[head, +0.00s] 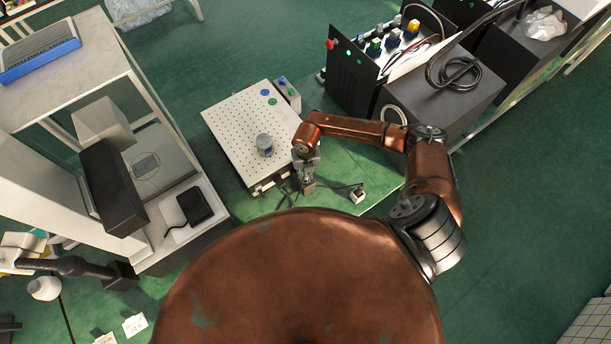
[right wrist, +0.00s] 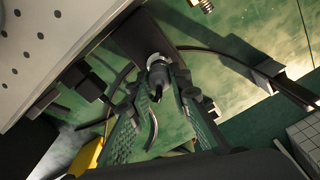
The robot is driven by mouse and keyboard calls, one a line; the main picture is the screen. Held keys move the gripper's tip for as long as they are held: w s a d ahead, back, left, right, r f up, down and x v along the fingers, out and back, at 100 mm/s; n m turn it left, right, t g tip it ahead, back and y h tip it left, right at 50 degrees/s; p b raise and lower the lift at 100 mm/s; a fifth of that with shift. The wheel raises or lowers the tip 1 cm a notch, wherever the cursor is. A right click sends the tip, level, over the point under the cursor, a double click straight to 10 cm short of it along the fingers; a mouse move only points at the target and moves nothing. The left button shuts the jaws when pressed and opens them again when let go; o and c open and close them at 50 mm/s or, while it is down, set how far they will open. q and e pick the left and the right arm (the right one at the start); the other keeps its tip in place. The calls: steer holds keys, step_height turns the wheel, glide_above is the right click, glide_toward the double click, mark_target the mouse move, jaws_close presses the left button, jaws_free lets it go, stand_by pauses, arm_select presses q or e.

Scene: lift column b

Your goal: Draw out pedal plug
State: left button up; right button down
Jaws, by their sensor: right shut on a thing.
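The pedal plug (right wrist: 158,72) shows in the right wrist view as a grey round connector with a dark tip, between my fingers. My right gripper (right wrist: 163,105) is shut on it. In the head view my right gripper (head: 307,186) points down just off the front right side of a white perforated box (head: 228,130). The plug is too small and covered to make out there. Behind the plug in the wrist view is a dark block (right wrist: 135,35); I cannot tell whether the plug is seated in anything. My left gripper is not in view.
A grey round can (head: 264,144) stands on the perforated box. Dark cables lie on the green surface, one reaching a small white block (head: 357,194). Black cabinets (head: 360,82) stand behind to the right. A black box-shaped unit (head: 110,187) stands at left.

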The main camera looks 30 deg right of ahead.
steer(key=shift+r+p, duration=0.5)
steer(key=shift+r, duration=0.25)
stand_by(0.7)
steer(key=shift+r+p, duration=2.35)
steer(key=shift+r, duration=1.05)
